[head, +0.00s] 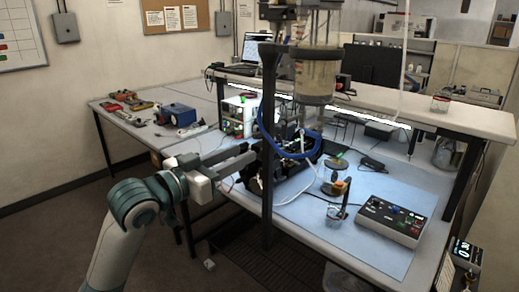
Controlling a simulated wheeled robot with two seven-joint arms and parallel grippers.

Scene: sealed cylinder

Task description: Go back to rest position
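My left arm comes in from the lower left. My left gripper (252,152) reaches over the left front part of the workbench, beside the dark upright post (267,190). Its two grey fingers look parted, and I see nothing held between them. A clear cylinder (314,78) with dark end caps is mounted high on the stand, above and to the right of the gripper and apart from it. My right gripper is not in the picture.
The bench has a blue mat (372,250) with a control box (391,219) and a small cup (335,216). A blue hose (290,153) loops by the post, close to my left gripper. Tools (132,100) lie on the left table. Open floor (50,235) is at left.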

